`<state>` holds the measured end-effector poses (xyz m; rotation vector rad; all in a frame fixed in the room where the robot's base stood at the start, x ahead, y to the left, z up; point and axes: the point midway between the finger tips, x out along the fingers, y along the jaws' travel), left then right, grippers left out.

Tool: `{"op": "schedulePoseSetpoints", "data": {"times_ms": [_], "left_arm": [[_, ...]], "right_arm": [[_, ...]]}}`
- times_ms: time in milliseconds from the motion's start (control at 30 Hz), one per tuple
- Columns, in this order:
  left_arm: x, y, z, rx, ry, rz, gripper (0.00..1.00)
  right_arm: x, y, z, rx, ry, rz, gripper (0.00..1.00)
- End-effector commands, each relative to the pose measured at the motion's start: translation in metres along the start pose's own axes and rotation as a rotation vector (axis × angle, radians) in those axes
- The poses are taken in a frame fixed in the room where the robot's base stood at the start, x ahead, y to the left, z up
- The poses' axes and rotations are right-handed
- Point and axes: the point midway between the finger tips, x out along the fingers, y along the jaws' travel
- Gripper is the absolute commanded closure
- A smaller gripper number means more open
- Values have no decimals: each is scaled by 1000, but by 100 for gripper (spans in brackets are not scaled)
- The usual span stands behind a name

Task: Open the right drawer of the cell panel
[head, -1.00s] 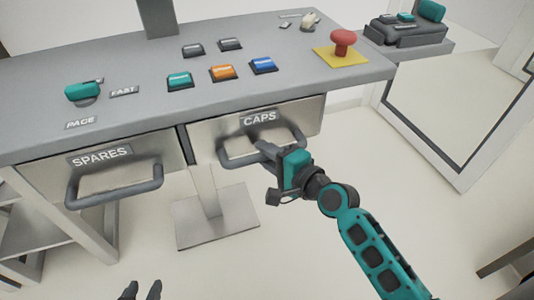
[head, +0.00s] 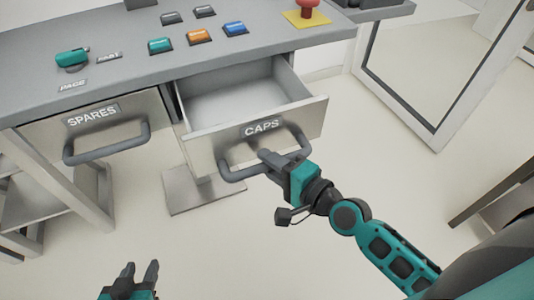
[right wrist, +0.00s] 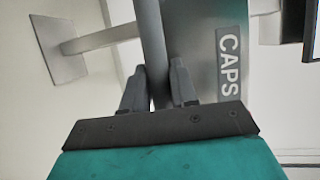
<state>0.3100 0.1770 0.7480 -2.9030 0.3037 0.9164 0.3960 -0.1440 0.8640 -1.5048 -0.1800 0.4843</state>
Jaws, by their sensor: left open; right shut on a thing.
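The right drawer (head: 206,152), labelled CAPS, is pulled partway out of the cell panel (head: 120,52), and its pale inside looks empty. My right gripper (head: 276,160) is shut on the drawer's grey bar handle (head: 237,172). In the right wrist view the fingers (right wrist: 160,88) close on either side of the handle bar (right wrist: 150,40), beside the CAPS label. The left drawer (head: 62,128), labelled SPARES, is closed. My left gripper (head: 142,274) is open and empty low in the head view, over the floor.
The panel top carries a teal knob (head: 70,58), teal, orange and blue buttons, and a red stop button (head: 307,8). A support column's foot plate (head: 205,190) stands below the drawers. The floor in front is clear.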

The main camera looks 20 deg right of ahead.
Motion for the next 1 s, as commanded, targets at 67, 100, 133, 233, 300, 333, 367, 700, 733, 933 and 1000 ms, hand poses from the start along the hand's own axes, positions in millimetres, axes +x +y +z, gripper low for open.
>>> {"op": "schedulePoseSetpoints", "data": {"times_ms": [67,100,133,233,300,333,367,700,733,933,1000], "left_arm": [[0,0,0,0,0,0,57],[0,0,-1,0,1,0,57],[0,0,-1,0,1,0,57],[1,0,-2,1,5,-1,57],[2,-1,-5,2,9,-1,57],[2,-1,-6,2,11,-2,57],[3,-1,-6,2,13,-2,57],[4,-2,-8,3,17,-3,57],[4,-2,-8,3,17,-3,57],[3,-2,-6,2,12,-2,57],[3,-1,-4,2,10,-2,57]], "right_arm": [[-2,1,1,-1,0,1,100],[-2,1,1,-1,0,1,100],[-2,1,1,-1,0,1,100],[-2,1,1,-1,0,0,100],[-2,0,1,-1,0,0,100],[-2,0,1,-1,0,0,100],[-2,0,1,-1,0,0,100],[-2,0,1,0,0,-1,52],[-2,0,1,0,0,-1,52],[-5,0,0,-1,0,-1,52],[-11,1,0,-2,1,1,52]]}}
